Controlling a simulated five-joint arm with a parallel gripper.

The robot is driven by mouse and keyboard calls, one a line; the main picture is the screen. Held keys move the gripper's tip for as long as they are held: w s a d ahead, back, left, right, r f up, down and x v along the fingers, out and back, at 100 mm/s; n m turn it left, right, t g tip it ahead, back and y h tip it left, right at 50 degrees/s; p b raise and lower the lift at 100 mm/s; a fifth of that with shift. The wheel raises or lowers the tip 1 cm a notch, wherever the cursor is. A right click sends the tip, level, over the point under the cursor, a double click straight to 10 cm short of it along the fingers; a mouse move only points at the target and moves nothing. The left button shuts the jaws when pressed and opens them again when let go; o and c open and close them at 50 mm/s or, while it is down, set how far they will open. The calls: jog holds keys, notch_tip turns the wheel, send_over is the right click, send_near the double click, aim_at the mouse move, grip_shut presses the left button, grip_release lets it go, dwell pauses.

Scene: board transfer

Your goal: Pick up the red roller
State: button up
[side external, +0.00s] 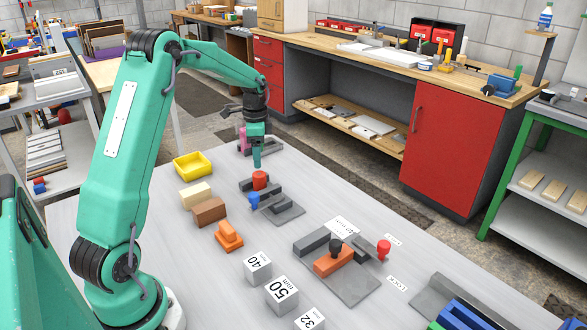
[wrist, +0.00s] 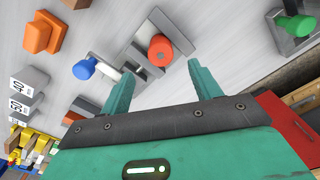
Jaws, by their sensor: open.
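The red roller (side external: 260,179) is a short red cylinder at a dark grey fixture in the middle of the table. In the wrist view the red roller (wrist: 161,50) shows its round end, beside grey bars. My gripper (side external: 257,162) points down just above the roller in the side view. In the wrist view my gripper (wrist: 160,68) is open and empty, with its fingertips apart and the roller just beyond the gap between them. I cannot tell the exact height gap.
A blue knob (side external: 254,201) is close by the roller. A yellow tray (side external: 192,165), brown block (side external: 209,212) and orange piece (side external: 229,236) lie to the left. A green knob (wrist: 298,25) stands to the right in the wrist view. Numbered blocks (side external: 282,292) stand in front.

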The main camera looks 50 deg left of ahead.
aim_at(259, 174)
jog(key=shift+f, duration=1.3)
jog(key=shift+f, duration=2.6)
jog(key=c, duration=1.1)
jog(key=shift+r, duration=0.2)
